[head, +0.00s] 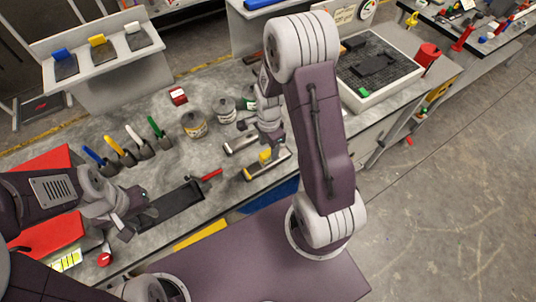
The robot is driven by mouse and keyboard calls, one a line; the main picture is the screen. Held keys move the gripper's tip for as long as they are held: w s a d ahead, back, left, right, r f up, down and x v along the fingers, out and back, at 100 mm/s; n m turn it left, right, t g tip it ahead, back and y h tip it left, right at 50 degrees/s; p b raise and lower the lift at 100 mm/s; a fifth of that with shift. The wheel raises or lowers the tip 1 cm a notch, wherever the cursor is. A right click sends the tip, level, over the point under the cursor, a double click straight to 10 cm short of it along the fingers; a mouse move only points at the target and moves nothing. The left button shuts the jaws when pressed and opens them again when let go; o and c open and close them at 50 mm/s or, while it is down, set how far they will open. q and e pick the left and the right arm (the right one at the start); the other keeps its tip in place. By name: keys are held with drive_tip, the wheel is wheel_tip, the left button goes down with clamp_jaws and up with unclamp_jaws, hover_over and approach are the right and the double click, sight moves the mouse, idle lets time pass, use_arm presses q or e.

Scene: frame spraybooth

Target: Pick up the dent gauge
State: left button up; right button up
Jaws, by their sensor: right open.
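I cannot tell for sure which item is the dent gauge. A small yellow-topped item (265,156) is at my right gripper (254,155), whose two fingers are spread apart over the grey bench; the wrist partly hides the spot. I cannot tell whether the fingers touch this item. My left gripper (125,230) is low over the front left of the bench, beside a long black tray (174,205). Its fingertips are too small and dark to read.
A red-tipped tool (211,175) lies by the tray.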

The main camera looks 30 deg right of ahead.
sight(269, 151)
drive_tip(key=f, duration=0.3)
drive_tip(key=shift+s+d+f, duration=0.15)
drive_tip(key=shift+d+f, duration=0.1)
drive_tip(key=shift+f, duration=0.15)
drive_tip(key=shift+a+f, duration=0.1)
drive_tip(key=shift+w+a, duration=0.1)
drive_tip(key=shift+w, duration=0.1)
drive_tip(key=shift+c, duration=1.2)
use_arm(q)
drive_tip(key=shift+s+d+r, duration=0.1)
drive_tip(key=shift+d+r, duration=0.15)
drive_tip(key=shift+r, duration=0.2)
use_arm(e)
drive_tip(key=shift+s, duration=0.15)
clamp_jaws()
